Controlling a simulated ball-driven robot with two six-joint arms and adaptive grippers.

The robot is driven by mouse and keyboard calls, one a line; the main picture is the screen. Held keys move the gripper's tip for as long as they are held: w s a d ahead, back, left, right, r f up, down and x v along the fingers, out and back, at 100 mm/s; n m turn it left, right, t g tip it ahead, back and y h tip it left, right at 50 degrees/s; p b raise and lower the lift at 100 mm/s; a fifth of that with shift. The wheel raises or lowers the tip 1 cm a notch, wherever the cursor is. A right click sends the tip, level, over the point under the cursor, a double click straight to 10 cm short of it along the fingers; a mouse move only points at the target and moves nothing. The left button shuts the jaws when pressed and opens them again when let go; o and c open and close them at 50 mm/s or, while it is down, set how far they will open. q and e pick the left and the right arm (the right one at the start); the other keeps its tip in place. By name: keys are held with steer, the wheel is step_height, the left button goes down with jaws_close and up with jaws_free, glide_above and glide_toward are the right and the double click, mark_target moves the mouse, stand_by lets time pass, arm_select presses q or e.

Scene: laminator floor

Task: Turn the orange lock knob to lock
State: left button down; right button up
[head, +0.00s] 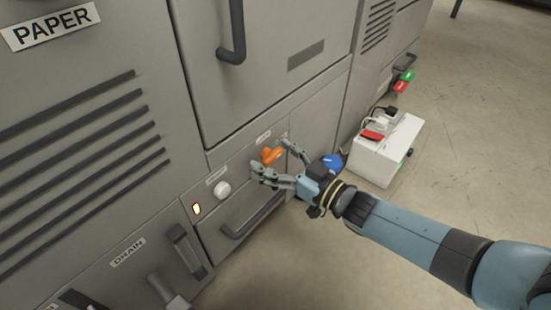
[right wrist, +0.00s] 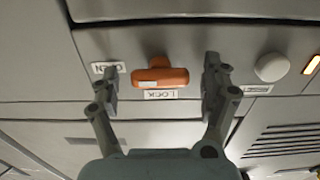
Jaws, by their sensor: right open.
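The orange lock knob (head: 271,155) sits on the grey machine front, between the fingers of my right gripper (head: 269,160). In the right wrist view the knob (right wrist: 160,77) is a T-shaped handle with its long bar lying across the picture. A label reading OPEN (right wrist: 107,68) is beside one end of the bar and a label reading LOCK (right wrist: 160,95) is just under the bar. My right gripper (right wrist: 160,85) is open, with one finger on each side of the knob and visible gaps to both. My left gripper is not in view.
A white round knob (head: 222,190) and a lit switch (head: 197,209) are beside the lock knob. A drawer handle (head: 252,217) juts out below. A white box (head: 386,150) with plugs stands on the floor to the right. Open floor lies at the front.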

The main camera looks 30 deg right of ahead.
steer(key=c, duration=1.2)
